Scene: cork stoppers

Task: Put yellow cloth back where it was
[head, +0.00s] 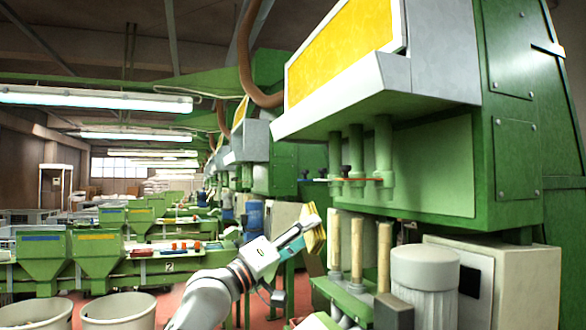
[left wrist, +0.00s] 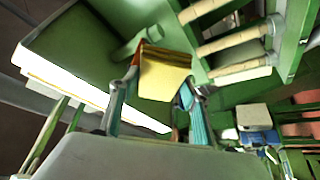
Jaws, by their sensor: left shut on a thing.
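The yellow cloth (head: 317,240) is a small folded piece at the end of my left arm in the head view. My left gripper (head: 307,221) is shut on it and holds it up in the air, left of the tan rollers of the large green machine. In the left wrist view, the cloth (left wrist: 163,80) is pinched between the two fingers of the left gripper (left wrist: 160,84), with an orange-brown edge along its top. My right gripper is not in view.
The green machine (head: 520,150) with a yellow front panel (head: 340,50) fills the right side. Tan upright rollers (head: 357,248) stand beneath its overhang. White bins (head: 117,310) stand at lower left. A conveyor bench with red items (head: 180,247) lies behind my arm.

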